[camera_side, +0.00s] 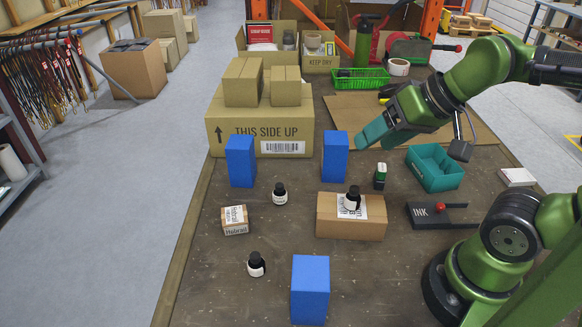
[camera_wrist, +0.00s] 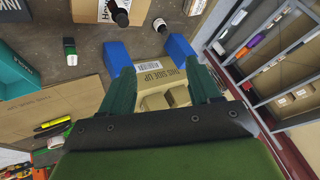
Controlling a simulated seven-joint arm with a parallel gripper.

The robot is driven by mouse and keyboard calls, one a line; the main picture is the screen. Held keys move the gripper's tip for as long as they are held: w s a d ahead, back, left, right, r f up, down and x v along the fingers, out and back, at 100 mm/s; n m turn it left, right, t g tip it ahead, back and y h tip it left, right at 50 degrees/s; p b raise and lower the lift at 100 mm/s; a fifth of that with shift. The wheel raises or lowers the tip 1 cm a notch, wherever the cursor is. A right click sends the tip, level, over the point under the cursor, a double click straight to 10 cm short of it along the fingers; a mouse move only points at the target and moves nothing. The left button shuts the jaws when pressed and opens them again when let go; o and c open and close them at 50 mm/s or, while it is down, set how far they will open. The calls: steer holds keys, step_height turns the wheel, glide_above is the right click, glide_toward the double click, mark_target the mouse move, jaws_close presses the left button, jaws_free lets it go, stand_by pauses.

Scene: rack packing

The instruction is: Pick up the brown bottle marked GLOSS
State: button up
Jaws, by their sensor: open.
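Three small dark bottles with white labels show in the side view; I cannot read GLOSS on any, nor tell which is brown. One bottle (camera_side: 280,195) stands between the blue blocks. One bottle (camera_side: 353,198) stands at the small cardboard box (camera_side: 350,226), apparently on top. One bottle (camera_side: 256,265) stands nearer the front left. Two bottles show at the top of the wrist view, one at the box (camera_wrist: 119,14) and one beside it (camera_wrist: 160,25). My gripper (camera_side: 366,139) has teal fingers, open and empty, raised above the table, behind and apart from the bottles; they also show in the wrist view (camera_wrist: 160,82).
Blue blocks (camera_side: 240,161), (camera_side: 335,156) and (camera_side: 310,290) stand around the bottles. A large carton (camera_side: 215,135) is behind. A small box (camera_side: 235,220) is left. A green-and-black item (camera_side: 380,176), teal bin (camera_side: 436,188) and INK pad (camera_side: 423,212) are right.

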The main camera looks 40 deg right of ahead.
steer(key=shift+o, duration=0.5)
steer(key=n+g+h, duration=0.2)
steer(key=g, duration=0.5)
glide_above(279, 185)
step_height(279, 185, down, 6)
step_height(279, 185, down, 17)
steer(key=shift+r, duration=0.1)
